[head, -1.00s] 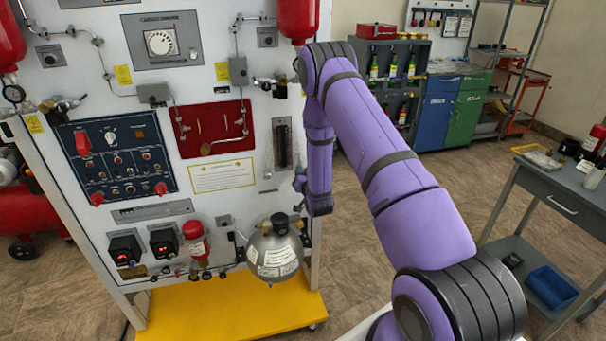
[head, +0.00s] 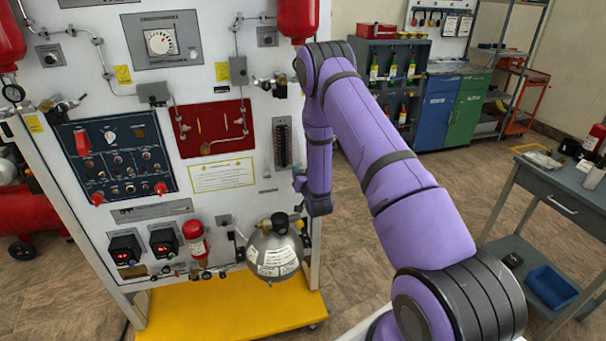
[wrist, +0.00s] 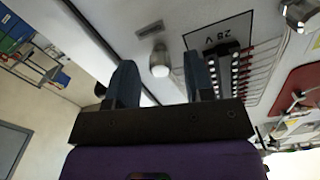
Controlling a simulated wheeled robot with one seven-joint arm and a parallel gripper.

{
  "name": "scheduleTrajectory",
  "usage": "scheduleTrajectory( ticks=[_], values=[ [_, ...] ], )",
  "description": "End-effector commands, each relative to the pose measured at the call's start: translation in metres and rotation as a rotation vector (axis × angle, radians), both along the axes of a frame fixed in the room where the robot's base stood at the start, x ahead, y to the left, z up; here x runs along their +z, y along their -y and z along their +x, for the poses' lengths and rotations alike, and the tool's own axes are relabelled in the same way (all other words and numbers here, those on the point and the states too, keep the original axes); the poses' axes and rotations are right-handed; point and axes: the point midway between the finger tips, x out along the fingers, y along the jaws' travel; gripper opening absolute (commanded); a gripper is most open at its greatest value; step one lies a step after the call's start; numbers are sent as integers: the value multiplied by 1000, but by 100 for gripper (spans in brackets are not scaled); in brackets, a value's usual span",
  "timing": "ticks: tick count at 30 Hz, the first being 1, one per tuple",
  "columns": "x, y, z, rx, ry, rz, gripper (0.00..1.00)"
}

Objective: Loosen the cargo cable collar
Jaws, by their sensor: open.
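My gripper (wrist: 161,78) is open, its two dark fingers spread and pointing at the panel in the wrist view. A small pale round fitting (wrist: 160,66) sticks out of the panel and shows in the gap between the fingers, with nothing gripped. It may be the cable collar, but no readable name marks it. A small label plate (wrist: 149,28) sits by it. In the head view my gripper is mostly hidden by my purple arm, at the right side of the trainer panel (head: 222,215). The collar cannot be made out there.
A black 28 V strip (wrist: 222,65) lies beside the fitting in the wrist view. In the head view a grey sphere (head: 273,255) hangs below my wrist over the yellow base (head: 220,310). A grey cart (head: 560,200) stands at right; the floor between is clear.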

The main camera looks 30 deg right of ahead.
Motion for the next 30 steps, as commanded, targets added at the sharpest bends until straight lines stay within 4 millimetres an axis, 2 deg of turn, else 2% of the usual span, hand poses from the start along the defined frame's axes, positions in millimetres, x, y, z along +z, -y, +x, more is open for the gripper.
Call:
scheduleTrajectory(
  ticks=[5, 12, 18, 24, 30],
  values=[
    [0, -5, -18, 0, -2, 1, 48],
    [-1, -18, -62, 0, -3, 1, 48],
    [-1, -26, -90, 0, -3, 1, 48],
    [-1, -29, -102, 0, -2, 1, 48],
    [0, -30, -103, -1, -1, 0, 48]
  ],
)
